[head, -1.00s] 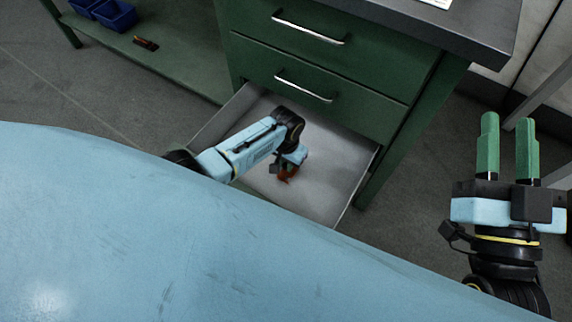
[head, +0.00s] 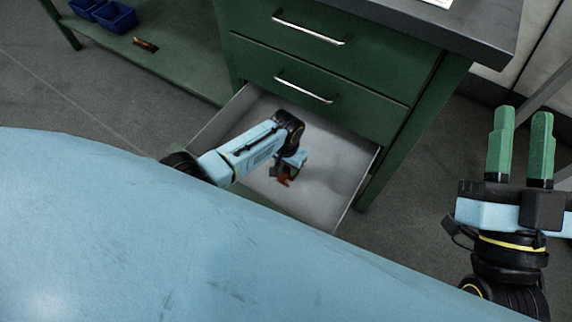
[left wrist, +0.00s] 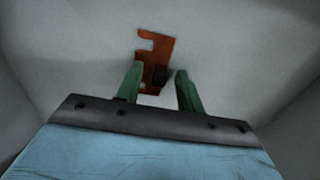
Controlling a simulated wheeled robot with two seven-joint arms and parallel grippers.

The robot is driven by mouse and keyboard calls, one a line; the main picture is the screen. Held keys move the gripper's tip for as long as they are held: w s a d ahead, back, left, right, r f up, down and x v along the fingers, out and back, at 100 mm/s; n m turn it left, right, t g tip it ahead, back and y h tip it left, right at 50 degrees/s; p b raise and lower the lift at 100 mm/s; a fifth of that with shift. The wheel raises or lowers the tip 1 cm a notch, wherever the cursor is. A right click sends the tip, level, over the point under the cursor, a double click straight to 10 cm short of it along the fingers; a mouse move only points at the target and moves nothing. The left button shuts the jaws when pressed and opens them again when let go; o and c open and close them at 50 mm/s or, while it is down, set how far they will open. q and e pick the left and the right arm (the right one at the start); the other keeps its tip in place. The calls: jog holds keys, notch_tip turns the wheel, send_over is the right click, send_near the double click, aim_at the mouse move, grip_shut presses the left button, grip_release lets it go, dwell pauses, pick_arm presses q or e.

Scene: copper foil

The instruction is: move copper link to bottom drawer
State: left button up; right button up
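The copper link (left wrist: 155,44), a flat orange-brown plate with a notch and a small black block (left wrist: 160,75) on it, is inside the open bottom drawer (head: 335,165). A bit of the copper link (head: 284,180) shows in the head view below my left gripper, which mostly hides it. In the left wrist view my left gripper (left wrist: 159,80) has its green fingers apart on either side of the black block, with gaps visible. I cannot tell whether the plate lies flat on the drawer floor. My right gripper (head: 520,125) is open and empty, away at the right.
The green cabinet (head: 345,65) has two shut drawers with silver handles above the open one. My left arm reaches over the drawer's front. A green shelf (head: 180,75) at the upper left holds blue bins (head: 115,15) and a small brown item (head: 145,44).

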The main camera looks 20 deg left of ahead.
aim_at(286, 168)
pick_arm(q)
jog(key=shift+r, duration=0.15)
pick_arm(e)
jog(key=shift+w, duration=0.1)
